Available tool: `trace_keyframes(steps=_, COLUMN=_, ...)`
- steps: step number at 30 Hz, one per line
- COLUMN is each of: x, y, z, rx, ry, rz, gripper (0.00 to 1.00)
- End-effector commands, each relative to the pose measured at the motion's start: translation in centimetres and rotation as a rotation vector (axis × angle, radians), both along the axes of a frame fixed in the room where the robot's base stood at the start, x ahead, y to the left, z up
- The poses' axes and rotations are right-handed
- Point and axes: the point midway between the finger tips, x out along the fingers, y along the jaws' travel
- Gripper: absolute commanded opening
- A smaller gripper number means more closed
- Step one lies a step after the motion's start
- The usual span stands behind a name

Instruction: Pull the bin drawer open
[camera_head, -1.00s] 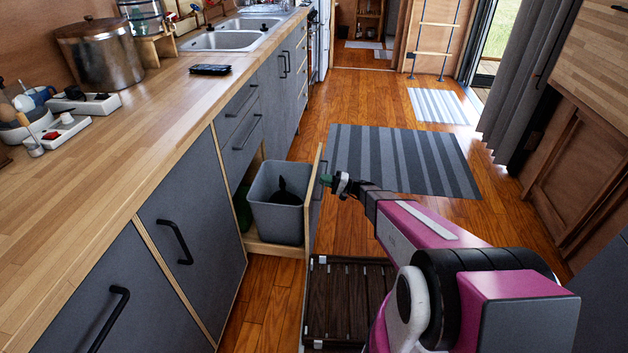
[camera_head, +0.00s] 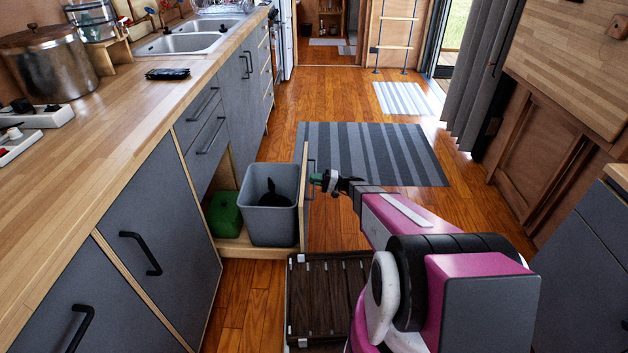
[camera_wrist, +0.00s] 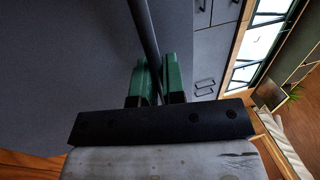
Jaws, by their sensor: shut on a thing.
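The bin drawer (camera_head: 232,245) is pulled out from the grey cabinet run, its front panel (camera_head: 303,198) standing well clear of the cabinets. A grey bin (camera_head: 272,225) with a dark thing in it stands in the drawer, and a green container (camera_head: 224,212) sits behind it. My gripper (camera_head: 318,179) is at the outer side of the drawer front. In the wrist view, its green fingers (camera_wrist: 158,82) are shut on the black bar handle (camera_wrist: 143,30), against the grey front (camera_wrist: 70,60).
A dark slatted mat (camera_head: 330,290) lies on the floor beside the drawer. A striped rug (camera_head: 375,152) lies farther ahead on open wood floor. A grey cabinet (camera_head: 590,235) stands at the right, and the counter (camera_head: 110,125) runs along the left.

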Motion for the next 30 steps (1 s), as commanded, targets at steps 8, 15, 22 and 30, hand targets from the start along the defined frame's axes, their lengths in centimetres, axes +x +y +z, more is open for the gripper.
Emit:
trace_keyframes(steps=8, x=0.0, y=0.0, z=-0.1, rx=-0.001, ry=0.000, rz=0.001, gripper=0.33)
trace_keyframes(steps=15, x=0.0, y=-0.7, z=-0.2, rx=-0.001, ry=0.000, rz=-0.001, gripper=0.33)
trace_keyframes(steps=22, x=-0.2, y=-4.6, z=-1.0, rx=-0.001, ry=0.000, rz=-0.002, gripper=0.33)
trace_keyframes(steps=30, x=-0.6, y=-9.0, z=-1.9, rx=-0.001, ry=0.000, rz=-0.002, gripper=0.33)
